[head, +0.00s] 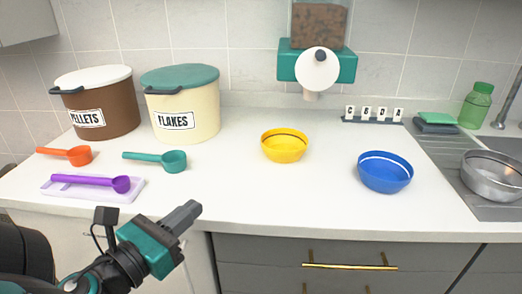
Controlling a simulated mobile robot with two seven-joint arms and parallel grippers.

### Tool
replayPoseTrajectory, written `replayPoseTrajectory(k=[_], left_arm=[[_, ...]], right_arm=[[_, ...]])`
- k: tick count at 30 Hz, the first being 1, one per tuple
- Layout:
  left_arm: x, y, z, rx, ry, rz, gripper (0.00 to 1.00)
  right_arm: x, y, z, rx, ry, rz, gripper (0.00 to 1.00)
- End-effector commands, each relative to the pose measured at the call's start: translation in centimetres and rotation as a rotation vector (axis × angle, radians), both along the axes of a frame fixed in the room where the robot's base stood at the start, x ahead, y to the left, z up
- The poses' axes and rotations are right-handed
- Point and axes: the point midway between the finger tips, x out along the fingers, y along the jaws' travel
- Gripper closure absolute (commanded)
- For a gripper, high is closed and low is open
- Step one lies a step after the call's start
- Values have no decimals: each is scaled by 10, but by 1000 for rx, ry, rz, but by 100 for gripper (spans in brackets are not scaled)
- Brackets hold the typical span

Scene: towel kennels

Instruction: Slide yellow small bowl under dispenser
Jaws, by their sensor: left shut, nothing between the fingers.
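The small yellow bowl (284,147) stands upright on the white counter, left of the blue bowl. The dispenser (317,66) is on the back wall, with a teal body, a white round knob and a clear hopper of brown pellets. Its spout (311,96) points down above the counter, behind and a little right of the yellow bowl. My left gripper (190,211) is shut and empty at the counter's front edge, to the left of and nearer than the yellow bowl. My right gripper is not in view.
A blue bowl (385,172) stands to the right, near a metal bowl (491,176) at the sink. Orange (79,156), teal (173,161) and purple (121,184) scoops lie left. Pellets (105,112) and flakes (193,110) bins stand behind them. The counter around the yellow bowl is clear.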

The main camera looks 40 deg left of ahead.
Motion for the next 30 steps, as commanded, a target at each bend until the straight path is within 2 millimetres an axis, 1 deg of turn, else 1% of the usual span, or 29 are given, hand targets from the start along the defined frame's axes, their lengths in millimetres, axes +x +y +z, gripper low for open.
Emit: replayPoseTrajectory(k=[1,5,9,15,17,30], left_arm=[[6,-1,4,0,-2,-6,100],[22,0,6,3,-1,-9,100],[47,1,8,2,-4,-9,100],[83,4,6,3,-3,-7,100],[93,5,5,1,-3,-7,100],[167,9,3,1,-3,-5,100]], right_arm=[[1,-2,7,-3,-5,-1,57],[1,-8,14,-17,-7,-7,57],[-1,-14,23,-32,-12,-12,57],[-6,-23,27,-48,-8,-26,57],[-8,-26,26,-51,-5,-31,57],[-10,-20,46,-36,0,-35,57]])
